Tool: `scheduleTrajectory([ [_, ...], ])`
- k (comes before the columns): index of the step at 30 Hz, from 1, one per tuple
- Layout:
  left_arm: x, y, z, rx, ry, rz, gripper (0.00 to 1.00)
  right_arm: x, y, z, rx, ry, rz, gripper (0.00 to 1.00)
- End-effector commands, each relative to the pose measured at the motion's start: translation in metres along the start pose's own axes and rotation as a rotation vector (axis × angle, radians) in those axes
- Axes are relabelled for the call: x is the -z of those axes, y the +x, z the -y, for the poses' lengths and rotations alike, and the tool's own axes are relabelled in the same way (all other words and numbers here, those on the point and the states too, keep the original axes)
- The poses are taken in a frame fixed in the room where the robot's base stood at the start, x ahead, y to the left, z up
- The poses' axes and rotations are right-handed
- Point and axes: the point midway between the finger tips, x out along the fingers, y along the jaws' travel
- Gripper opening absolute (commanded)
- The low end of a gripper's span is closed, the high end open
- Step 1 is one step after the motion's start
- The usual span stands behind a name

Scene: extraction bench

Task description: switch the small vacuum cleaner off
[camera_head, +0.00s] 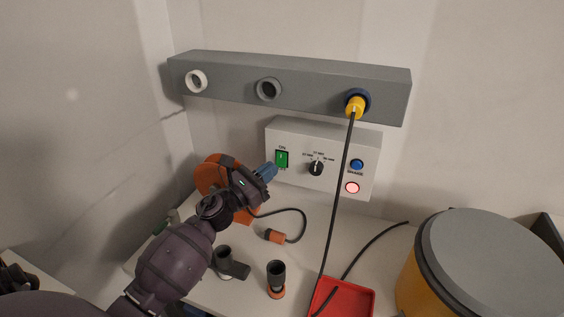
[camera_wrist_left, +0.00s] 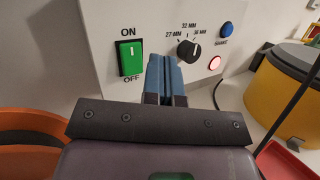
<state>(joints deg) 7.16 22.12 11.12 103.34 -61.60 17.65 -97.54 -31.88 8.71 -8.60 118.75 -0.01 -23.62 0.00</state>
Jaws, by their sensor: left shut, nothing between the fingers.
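A pale grey control box (camera_head: 330,135) stands on the bench against the wall. Its green rocker switch (camera_head: 282,158) has ON above and OFF below; the switch also shows large in the left wrist view (camera_wrist_left: 131,58). A black dial (camera_head: 316,168) with millimetre marks is to its right, then a blue button (camera_head: 357,164) above a glowing red-rimmed light (camera_head: 352,187). My left gripper (camera_head: 267,170) is shut and empty, its blue fingers (camera_wrist_left: 165,77) in front of the box, below and between switch and dial. Contact cannot be told. My right gripper is not in view.
A yellow drum with grey lid (camera_head: 490,250) stands at the right. A black cable (camera_head: 335,205) hangs from a yellow plug (camera_head: 355,106) past the box to a red tray (camera_head: 345,295). An orange round device (camera_head: 210,172) is behind my left gripper. Dark fittings (camera_head: 276,272) stand in front.

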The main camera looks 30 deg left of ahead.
Motion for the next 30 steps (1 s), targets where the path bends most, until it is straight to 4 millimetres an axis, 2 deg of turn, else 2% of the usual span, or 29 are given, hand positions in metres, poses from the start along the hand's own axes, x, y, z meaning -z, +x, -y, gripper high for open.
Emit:
scheduleTrajectory([
  [6,0.015,0.019,-0.010,0.001,0.000,-0.004,0.00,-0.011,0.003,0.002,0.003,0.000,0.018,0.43],
  [12,0.018,0.029,-0.016,0.000,-0.001,-0.003,0.00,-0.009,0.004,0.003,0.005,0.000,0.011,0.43],
  [30,0.017,0.033,-0.018,0.000,0.000,0.000,0.00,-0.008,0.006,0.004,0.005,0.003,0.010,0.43],
])
